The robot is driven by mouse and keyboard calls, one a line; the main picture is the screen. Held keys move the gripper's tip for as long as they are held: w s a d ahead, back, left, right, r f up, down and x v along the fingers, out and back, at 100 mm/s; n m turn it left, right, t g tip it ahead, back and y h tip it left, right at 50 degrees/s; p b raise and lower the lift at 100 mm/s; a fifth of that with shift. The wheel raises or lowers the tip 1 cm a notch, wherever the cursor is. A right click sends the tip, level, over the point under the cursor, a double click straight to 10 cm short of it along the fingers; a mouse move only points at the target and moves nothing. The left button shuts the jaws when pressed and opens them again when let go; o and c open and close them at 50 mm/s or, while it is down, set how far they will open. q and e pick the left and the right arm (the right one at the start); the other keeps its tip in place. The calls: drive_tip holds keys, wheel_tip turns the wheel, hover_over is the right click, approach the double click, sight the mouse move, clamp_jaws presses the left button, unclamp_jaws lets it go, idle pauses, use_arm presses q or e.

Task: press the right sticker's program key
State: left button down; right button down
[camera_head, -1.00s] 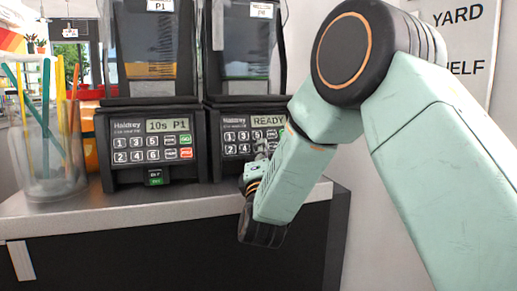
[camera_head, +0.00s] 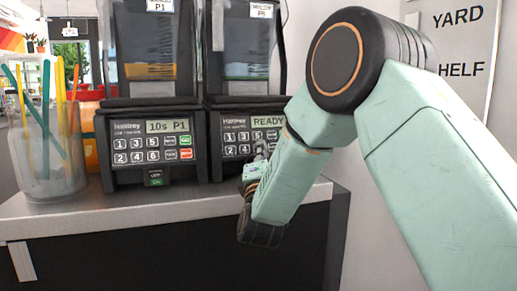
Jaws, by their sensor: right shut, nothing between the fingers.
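My right gripper (camera_head: 261,150) is shut and empty at the keypad's lower right keys. I cannot tell whether it touches one. My left gripper is out of view.
A clear cup (camera_head: 45,160) with coloured straws stands left of the left sealer, with an orange object behind it. The counter's front edge (camera_head: 150,215) runs below the sealers. A wall sign (camera_head: 462,45) hangs at the right.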

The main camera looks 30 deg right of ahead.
drive_tip(key=shift+w+d+f, duration=0.1)
drive_tip(key=shift+w, duration=0.25)
idle(0.6)
drive_tip(key=shift+s+p, duration=0.15)
drive_tip(key=shift+p, duration=0.15)
drive_tip(key=shift+s+r+p, duration=0.2)
drive_tip(key=shift+s+p, duration=0.15)
drive_tip(key=shift+s, duration=0.05)
drive_tip(key=shift+s+a, duration=0.2)
drive_tip(key=shift+s, duration=0.05)
drive_tip(key=s+p, duration=0.1)
drive_tip(key=s+r, duration=0.1)
drive_tip(key=s, duration=0.1)
drive_tip(key=s+a+p, duration=0.1)
drive_tip(key=shift+s+r+p, duration=0.3)
drive_tip(key=shift+a+f, duration=0.1)
drive_tip(key=shift+a, duration=0.05)
idle(0.8)
